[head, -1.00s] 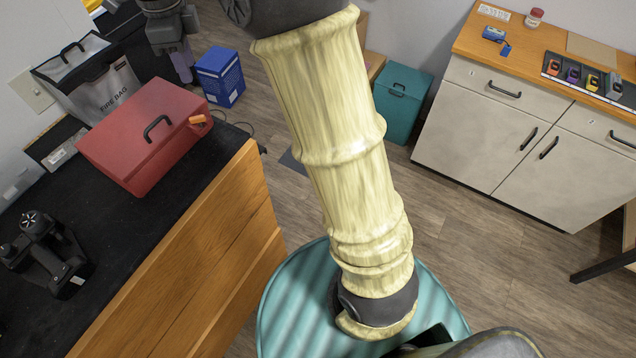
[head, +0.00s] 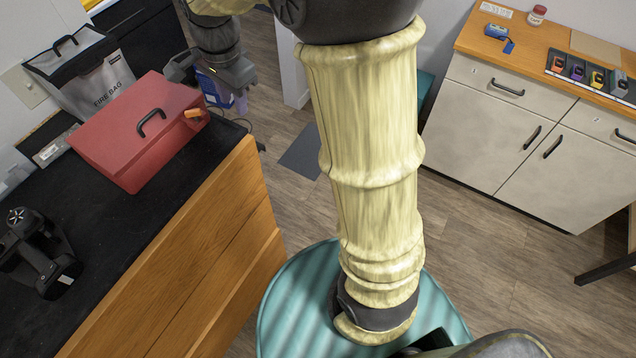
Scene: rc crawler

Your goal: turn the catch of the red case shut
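The red case (head: 140,133) lies on the black counter at the left, its lid down and its black handle (head: 151,122) on top. The orange catch (head: 193,114) is at the case's right end, near the upper right corner. It is small here, and I cannot tell its exact angle. My gripper (head: 238,100) hangs just beyond and to the right of the catch, apparently apart from it. No object shows in its grasp. Its fingers are small and partly hidden, so their opening is unclear.
A grey fire bag (head: 95,85) stands behind the case. A black device (head: 38,255) stands on the counter (head: 95,215) in front.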

